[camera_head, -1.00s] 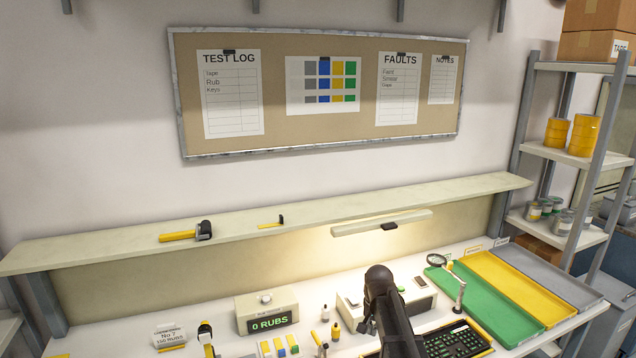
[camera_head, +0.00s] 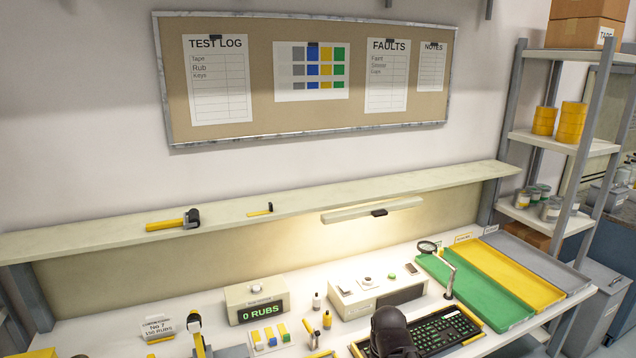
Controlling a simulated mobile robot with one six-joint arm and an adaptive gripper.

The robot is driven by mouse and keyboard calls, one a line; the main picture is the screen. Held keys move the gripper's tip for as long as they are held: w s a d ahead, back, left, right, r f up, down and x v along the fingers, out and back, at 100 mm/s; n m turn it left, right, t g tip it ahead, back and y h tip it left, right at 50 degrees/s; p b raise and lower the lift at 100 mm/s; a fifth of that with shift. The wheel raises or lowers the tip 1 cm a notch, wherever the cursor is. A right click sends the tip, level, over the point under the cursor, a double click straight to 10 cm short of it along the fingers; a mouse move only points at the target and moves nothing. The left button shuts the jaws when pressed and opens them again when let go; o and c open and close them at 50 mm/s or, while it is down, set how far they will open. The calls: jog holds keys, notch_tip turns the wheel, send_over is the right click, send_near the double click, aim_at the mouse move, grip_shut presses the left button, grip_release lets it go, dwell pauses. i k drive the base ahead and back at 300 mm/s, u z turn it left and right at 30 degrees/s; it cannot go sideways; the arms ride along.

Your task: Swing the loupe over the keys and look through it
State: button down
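The loupe (camera_head: 427,247) is a round dark-rimmed lens on a jointed light arm. It stands at the back right of the bench, with its lens beside the green tray and behind the keyboard, not over the keys. The black keyboard (camera_head: 450,330) with green-marked keys lies at the front of the bench, with yellow at its edges. My dark arm (camera_head: 392,332) rises from the bottom edge and covers the keyboard's left part. My gripper cannot be made out in this view.
Green (camera_head: 505,322), yellow (camera_head: 540,293) and grey (camera_head: 560,274) trays lie at the right. A counter box (camera_head: 255,300) reading "0 RUBS" and a white device (camera_head: 350,298) stand behind the keyboard. Small bottles (camera_head: 327,319) stand left of it. A shelf (camera_head: 110,236) runs above.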

aim_at(439, 254)
jog(key=k, duration=0.65)
jog(key=z, duration=0.55)
jog(key=i, duration=1.15)
